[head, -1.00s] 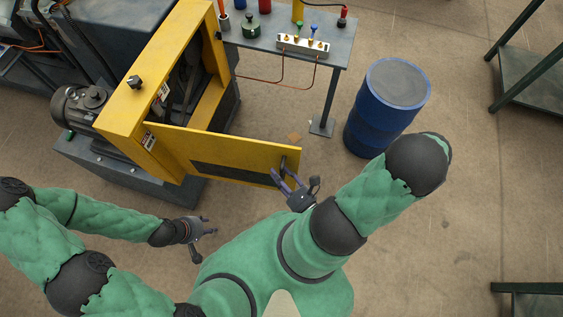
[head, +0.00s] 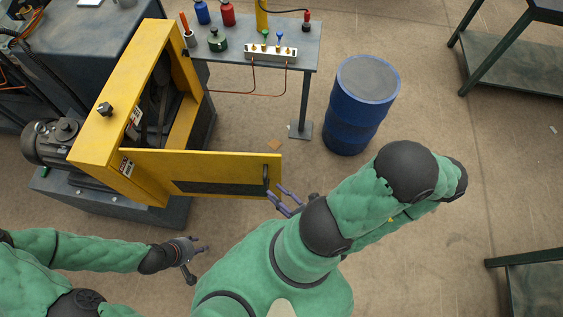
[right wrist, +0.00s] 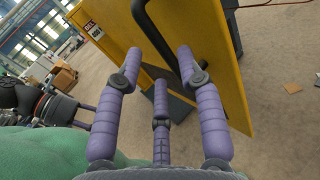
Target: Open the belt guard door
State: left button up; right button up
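The yellow belt guard door (head: 215,162) stands swung wide open from its yellow housing (head: 115,100), showing the dark inside. Its black handle (head: 266,175) is near the free end of the door. My right gripper (head: 277,194) is open and empty just in front of the handle, with its fingertips close to it. In the right wrist view, the purple fingers (right wrist: 158,68) are spread, with the black handle (right wrist: 155,38) just beyond them; contact cannot be told. My left gripper (head: 196,258) is open and empty, below the housing and away from the door.
A blue barrel (head: 360,105) stands right of the door. A grey table (head: 300,58) with bottles and a valve block (head: 271,52) is behind it. A motor (head: 50,142) sits left of the housing. The floor between door and barrel is mostly clear.

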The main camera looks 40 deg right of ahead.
jog(key=shift+s, duration=0.95)
